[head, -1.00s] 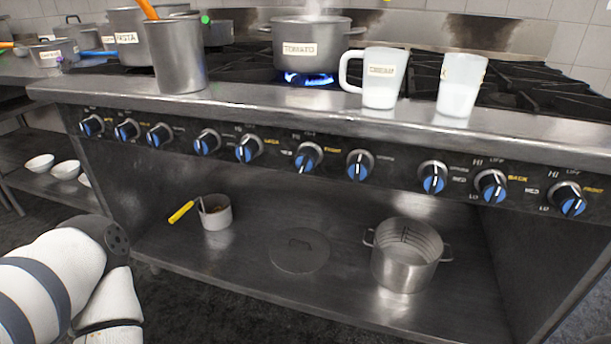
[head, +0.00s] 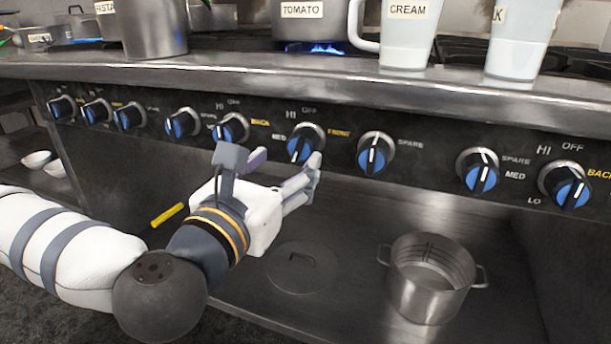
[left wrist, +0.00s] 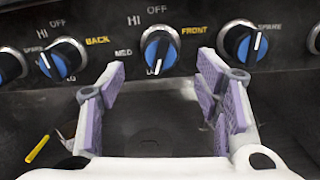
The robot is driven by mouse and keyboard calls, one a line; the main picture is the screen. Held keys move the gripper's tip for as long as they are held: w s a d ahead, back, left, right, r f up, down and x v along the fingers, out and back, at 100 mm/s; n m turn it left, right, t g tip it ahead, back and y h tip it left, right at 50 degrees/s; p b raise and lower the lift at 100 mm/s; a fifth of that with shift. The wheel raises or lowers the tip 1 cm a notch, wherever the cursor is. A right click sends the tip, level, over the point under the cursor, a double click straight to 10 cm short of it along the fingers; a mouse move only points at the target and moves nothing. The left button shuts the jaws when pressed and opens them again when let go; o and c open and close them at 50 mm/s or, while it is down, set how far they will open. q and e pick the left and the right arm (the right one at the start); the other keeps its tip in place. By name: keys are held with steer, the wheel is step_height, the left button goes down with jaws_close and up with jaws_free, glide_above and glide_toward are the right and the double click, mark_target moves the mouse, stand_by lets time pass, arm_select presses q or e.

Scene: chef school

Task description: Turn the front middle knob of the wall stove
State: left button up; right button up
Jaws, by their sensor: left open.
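The front middle knob (head: 306,143) is black and blue, on the stove's dark front panel, beside a yellow FRONT label. Its white pointer line points down, away from OFF. In the left wrist view the knob (left wrist: 158,50) is centred just beyond the fingertips. My left gripper (head: 285,168) is open and empty, just below and in front of this knob in the head view. In the left wrist view its purple-padded fingers (left wrist: 160,78) are spread to either side below the knob, with a visible gap. My right gripper is not in view.
Neighbouring knobs, BACK (head: 231,129) and SPARE (head: 376,153), flank it closely. The steel counter edge (head: 270,72) overhangs above. A lit flame (head: 328,48) burns under the TOMATO pot (head: 300,22). A CREAM jug (head: 407,40) stands near the edge. A steel pot (head: 428,285) sits on the lower shelf.

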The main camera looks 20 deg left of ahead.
mark_target(298, 151)
arm_select(q)
steer(key=w+b, duration=0.1)
steer(key=w, duration=0.6)
steer(key=shift+w+d, duration=0.15)
steer(key=shift+w, duration=0.05)
steer(key=c, duration=1.2)
